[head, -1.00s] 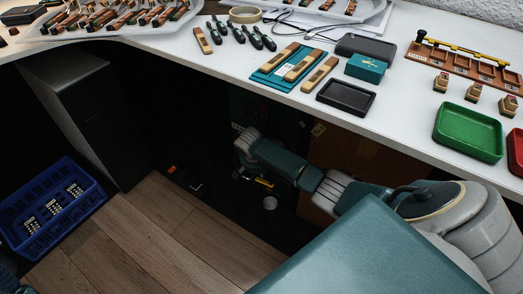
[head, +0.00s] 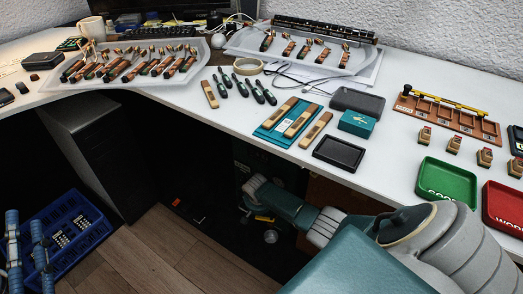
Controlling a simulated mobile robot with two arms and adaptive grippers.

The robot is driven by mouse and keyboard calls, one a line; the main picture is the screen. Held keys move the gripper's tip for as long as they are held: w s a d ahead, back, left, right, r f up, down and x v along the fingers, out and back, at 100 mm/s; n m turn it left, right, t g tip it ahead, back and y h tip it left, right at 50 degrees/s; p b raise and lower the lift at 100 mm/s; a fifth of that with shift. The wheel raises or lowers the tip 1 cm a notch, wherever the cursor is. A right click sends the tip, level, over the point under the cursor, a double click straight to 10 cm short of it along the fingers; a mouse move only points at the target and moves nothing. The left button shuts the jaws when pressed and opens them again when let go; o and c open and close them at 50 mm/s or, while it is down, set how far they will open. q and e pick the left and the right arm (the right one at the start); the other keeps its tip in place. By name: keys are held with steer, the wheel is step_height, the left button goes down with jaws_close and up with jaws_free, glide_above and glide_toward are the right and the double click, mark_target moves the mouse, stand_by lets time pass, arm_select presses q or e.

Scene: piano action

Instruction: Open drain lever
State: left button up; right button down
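No drain lever can be made out in the head view. My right arm comes in from the lower right and reaches into the dark space below the white desk. The area around my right gripper (head: 262,217) is dark and partly covered by the arm, so its fingers are not clear. A small yellow part (head: 264,218) and a pale round part (head: 271,237) show there. I cannot tell whether the gripper touches either. My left gripper cannot be made out.
The white desk (head: 225,120) holds trays of piano parts, tools, a green tray (head: 446,183) and a red tray (head: 505,204). A black cabinet (head: 100,150) stands below. Two blue banded tubes (head: 38,250) stand before a blue crate (head: 85,232). Wooden floor lies clear beside it.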

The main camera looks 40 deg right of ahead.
mark_target(257, 218)
steer(key=n+p, duration=0.1)
steer(key=n, duration=0.1)
steer(key=s+a+n+y+p, duration=0.1)
steer(key=n, duration=0.1)
steer(key=s+a+n+t+y+p, duration=0.1)
steer(key=n, duration=0.2)
steer(key=shift+a+p, duration=0.25)
steer(key=shift+p, duration=0.1)
arm_select(q)
steer(key=s+a+f+g+y, duration=0.1)
steer(key=s+f+g, duration=0.1)
steer(key=f+g, duration=0.2)
steer(key=s+a+f+g+y, duration=0.1)
steer(key=f+g, duration=0.3)
steer(key=f, duration=0.7)
steer(key=s+a+f+g+y, duration=0.1)
steer(key=s+a+f+g, duration=0.2)
steer(key=f, duration=0.4)
steer(key=shift+s+a+f+n+g+y, duration=0.15)
steer(key=shift+s+f+n+g+y, duration=0.15)
steer(key=shift+g+y, duration=0.1)
arm_select(e)
steer(key=n, duration=0.1)
steer(key=s+a+n+y, duration=0.1)
steer(key=shift+s+n, duration=0.1)
steer(key=shift+n, duration=0.3)
